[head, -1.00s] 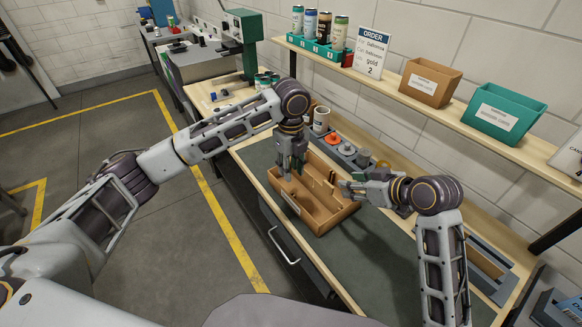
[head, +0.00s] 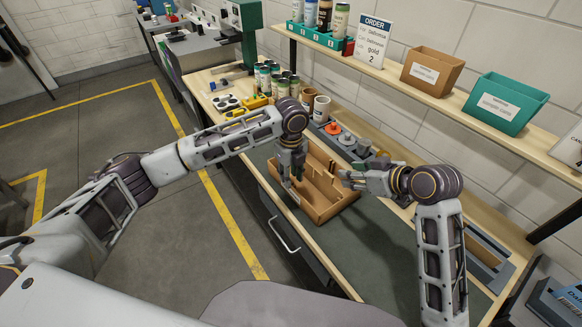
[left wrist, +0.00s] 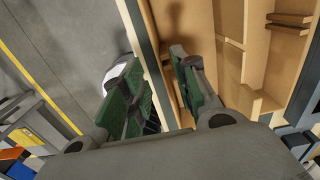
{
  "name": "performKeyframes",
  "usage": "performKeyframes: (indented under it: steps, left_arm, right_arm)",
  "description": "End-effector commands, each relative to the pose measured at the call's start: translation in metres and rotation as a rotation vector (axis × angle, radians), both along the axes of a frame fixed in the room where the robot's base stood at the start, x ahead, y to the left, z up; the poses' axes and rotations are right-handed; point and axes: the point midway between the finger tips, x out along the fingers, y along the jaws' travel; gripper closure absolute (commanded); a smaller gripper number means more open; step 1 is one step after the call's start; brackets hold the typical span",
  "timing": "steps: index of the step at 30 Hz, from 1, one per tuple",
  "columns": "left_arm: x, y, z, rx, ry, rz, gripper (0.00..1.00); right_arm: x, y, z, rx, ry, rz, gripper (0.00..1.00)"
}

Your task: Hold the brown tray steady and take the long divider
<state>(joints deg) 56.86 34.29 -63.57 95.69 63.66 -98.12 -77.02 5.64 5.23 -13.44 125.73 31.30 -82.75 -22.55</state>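The brown tray (head: 318,219) lies on the dark mat of the workbench, with lengthwise and crosswise partitions inside. A lengthwise partition, which looks like the long divider, shows in the left wrist view (left wrist: 256,45); I cannot tell exactly where it ends. My left gripper (head: 291,182) points down at the tray's left wall. In the left wrist view its green-padded fingers (left wrist: 160,95) are apart, one on each side of that wall; firm contact is not visible. My right gripper (head: 348,179) is at the tray's right side, pointing left; its finger opening is too small to judge.
Several cans (head: 270,78), mugs (head: 320,108) and a grey holder with coloured parts (head: 345,140) stand behind the tray. A shelf above carries a brown bin (head: 431,78), a teal bin (head: 503,103) and an order sign (head: 372,40). The mat in front is clear.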

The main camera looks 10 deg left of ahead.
Motion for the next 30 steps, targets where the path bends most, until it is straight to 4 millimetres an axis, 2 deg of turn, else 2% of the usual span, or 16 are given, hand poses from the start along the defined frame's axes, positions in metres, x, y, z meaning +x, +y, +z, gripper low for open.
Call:
performKeyframes:
  steps: [9,15,28,30]
  left_arm:
    - [-0.001,0.000,-0.038,0.001,0.002,-0.001,0.71]
    - [0.000,0.000,-0.054,0.000,0.000,0.000,0.71]
    - [0.000,0.000,-0.060,0.000,0.000,-0.001,0.71]
    - [0.000,0.000,-0.060,0.000,0.000,-0.001,0.77]
  right_arm:
    - [0.000,0.000,0.000,0.000,0.000,0.000,0.64]
    - [0.000,0.000,0.000,0.000,0.000,0.000,0.64]
    - [0.000,0.000,0.000,0.000,0.000,0.000,0.64]
    - [0.000,0.000,0.000,0.000,0.000,0.000,0.64]
